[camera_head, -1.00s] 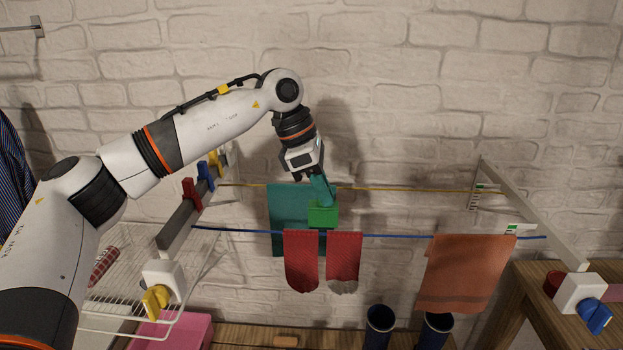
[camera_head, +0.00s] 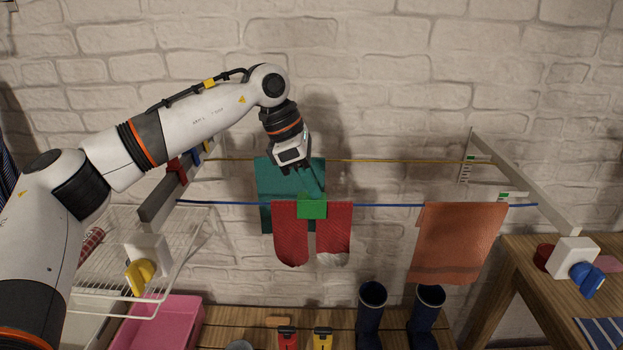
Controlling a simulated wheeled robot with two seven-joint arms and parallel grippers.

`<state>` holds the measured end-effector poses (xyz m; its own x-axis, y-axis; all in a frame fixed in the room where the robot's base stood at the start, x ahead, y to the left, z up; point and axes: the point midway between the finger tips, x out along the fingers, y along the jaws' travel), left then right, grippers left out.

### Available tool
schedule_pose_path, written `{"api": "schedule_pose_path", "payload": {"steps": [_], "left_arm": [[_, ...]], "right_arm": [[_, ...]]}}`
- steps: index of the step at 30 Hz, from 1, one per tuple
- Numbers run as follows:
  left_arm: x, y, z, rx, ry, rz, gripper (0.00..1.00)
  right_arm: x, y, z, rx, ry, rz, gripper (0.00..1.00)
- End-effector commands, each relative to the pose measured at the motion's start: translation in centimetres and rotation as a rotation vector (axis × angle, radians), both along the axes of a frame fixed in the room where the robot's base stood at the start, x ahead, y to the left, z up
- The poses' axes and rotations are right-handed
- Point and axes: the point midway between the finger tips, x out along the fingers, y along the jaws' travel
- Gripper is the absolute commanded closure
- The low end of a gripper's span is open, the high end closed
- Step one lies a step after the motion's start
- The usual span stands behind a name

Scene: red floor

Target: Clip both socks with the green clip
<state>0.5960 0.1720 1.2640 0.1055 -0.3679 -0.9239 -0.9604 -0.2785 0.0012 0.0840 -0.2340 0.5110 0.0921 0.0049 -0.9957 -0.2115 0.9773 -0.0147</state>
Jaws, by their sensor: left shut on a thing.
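Two red socks hang side by side over the blue line: the left sock (camera_head: 288,240) and the right sock (camera_head: 336,235). The green clip (camera_head: 312,209) sits at the blue line and covers the inner top corners of both socks. Its upper handle part points up into my left gripper (camera_head: 309,172), which is shut on it from above. I cannot tell how firmly the clip's jaws grip the cloth. My right gripper is out of view.
A teal cloth (camera_head: 268,180) hangs on the yellow line behind. An orange cloth (camera_head: 455,245) hangs to the right on the blue line (camera_head: 390,205). Blue boots (camera_head: 371,310), a pink box (camera_head: 165,325) and a wooden table (camera_head: 500,260) stand below and beside. The brick wall is close behind.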

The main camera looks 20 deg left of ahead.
Motion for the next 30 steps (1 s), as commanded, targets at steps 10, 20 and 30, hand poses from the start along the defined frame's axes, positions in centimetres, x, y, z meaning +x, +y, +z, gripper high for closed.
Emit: {"api": "schedule_pose_path", "payload": {"steps": [10,20,30], "left_arm": [[0.0,0.0,-0.3,0.000,0.000,0.000,1.00],[0.0,0.0,-0.3,0.000,0.000,0.000,0.59],[-0.1,0.7,1.4,-0.002,-0.003,0.002,0.59]], "right_arm": [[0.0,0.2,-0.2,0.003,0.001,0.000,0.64],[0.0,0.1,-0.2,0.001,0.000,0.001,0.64],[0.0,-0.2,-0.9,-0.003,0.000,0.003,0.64]]}}
